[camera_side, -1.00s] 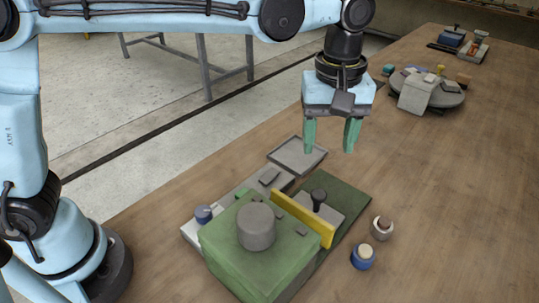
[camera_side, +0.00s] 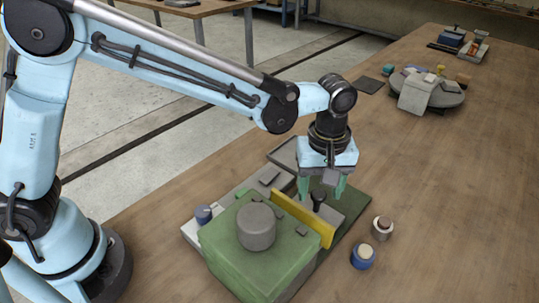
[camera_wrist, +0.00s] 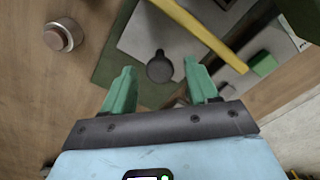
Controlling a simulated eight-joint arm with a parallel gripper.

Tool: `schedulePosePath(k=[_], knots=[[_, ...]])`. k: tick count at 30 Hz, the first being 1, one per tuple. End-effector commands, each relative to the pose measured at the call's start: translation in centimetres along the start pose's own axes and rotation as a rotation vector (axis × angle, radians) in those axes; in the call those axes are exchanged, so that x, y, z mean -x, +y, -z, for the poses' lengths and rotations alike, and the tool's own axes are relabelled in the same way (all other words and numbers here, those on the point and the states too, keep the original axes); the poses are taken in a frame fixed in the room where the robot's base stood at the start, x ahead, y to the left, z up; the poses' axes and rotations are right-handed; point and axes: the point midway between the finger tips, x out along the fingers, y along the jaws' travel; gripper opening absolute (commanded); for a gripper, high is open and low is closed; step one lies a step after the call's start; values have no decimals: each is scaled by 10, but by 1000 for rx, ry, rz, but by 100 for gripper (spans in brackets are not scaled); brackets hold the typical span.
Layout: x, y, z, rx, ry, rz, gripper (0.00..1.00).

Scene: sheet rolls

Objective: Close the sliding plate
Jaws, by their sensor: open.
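The sliding plate (camera_side: 343,212) is a flat grey plate on the dark green base, with an upright black knob (camera_side: 318,196) on it. My gripper (camera_side: 319,198) has green fingers, is open, and is low over the plate with the knob between or close to its fingertips. In the wrist view the knob (camera_wrist: 159,68) shows between the two green fingers, a little beyond their tips, and I see no contact. The grey plate (camera_wrist: 137,38) lies under it. A yellow bar (camera_side: 303,217) stands along the plate's near side, beside the green block (camera_side: 240,265).
A grey cylinder (camera_side: 256,227) stands on the green block. A blue-and-cream pot (camera_side: 363,256) and a small grey pot (camera_side: 382,228) stand to the right. A round stand with a cloth (camera_side: 418,94) is farther back. The table's right side is clear.

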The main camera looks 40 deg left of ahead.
Motion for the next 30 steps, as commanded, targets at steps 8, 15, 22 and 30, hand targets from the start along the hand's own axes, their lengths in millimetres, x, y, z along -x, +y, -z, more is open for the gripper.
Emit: schedulePosePath(k=[8,15,22,30], knots=[[-3,0,0,0,0,0,59],[-3,0,0,0,0,0,31],[-3,0,0,0,0,0,0],[-2,-5,-6,-2,0,1,0]])
